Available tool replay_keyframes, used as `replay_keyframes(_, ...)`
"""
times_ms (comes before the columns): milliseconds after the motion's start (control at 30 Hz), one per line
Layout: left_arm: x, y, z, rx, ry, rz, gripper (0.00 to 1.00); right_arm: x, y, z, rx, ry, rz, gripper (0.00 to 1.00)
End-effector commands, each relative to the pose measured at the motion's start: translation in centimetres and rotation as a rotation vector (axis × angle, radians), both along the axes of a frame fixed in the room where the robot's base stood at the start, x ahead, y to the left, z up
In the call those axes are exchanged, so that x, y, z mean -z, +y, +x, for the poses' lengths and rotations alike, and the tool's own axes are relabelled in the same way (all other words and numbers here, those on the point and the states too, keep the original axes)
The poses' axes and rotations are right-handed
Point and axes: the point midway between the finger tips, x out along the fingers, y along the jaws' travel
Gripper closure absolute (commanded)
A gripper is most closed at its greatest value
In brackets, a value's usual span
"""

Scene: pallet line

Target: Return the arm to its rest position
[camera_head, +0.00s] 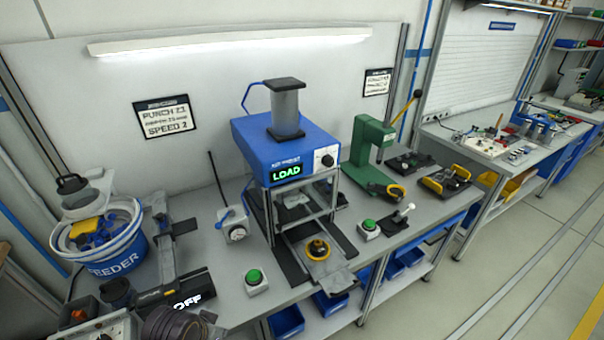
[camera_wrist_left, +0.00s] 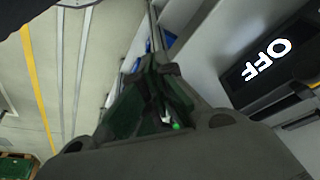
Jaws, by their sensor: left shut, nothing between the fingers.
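My left gripper (camera_wrist_left: 165,98) shows in the left wrist view. Its dark fingers are together with nothing held between them. It is close to the dark box with the lit OFF display (camera_wrist_left: 268,60), which appears upside down there. In the head view the same OFF display (camera_head: 187,301) is at the lower left, in front of the feeder. I cannot make out the left fingers clearly in the head view. My right gripper is in neither view.
A blue FEEDER bowl (camera_head: 112,262) stands at the left of the bench. A blue press with a LOAD display (camera_head: 286,173) stands mid-bench, with a green button box (camera_head: 255,281) in front. A green lever press (camera_head: 371,150) is to its right. Open floor (camera_head: 500,262) lies at the right.

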Motion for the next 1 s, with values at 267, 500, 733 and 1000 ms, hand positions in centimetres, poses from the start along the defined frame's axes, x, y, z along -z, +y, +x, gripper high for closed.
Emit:
replay_keyframes(267,-0.6,1.0,-1.2,-0.085,-0.004,0.019,1.00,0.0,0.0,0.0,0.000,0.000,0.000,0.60)
replay_keyframes(500,0.7,1.2,-1.0,-0.101,0.000,0.024,1.00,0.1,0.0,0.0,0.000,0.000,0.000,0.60)
replay_keyframes(733,3.0,1.1,-0.5,-0.099,0.008,0.025,1.00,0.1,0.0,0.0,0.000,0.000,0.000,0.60)
replay_keyframes(1000,7.1,1.0,0.1,-0.097,0.021,0.026,1.00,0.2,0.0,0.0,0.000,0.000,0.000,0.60)
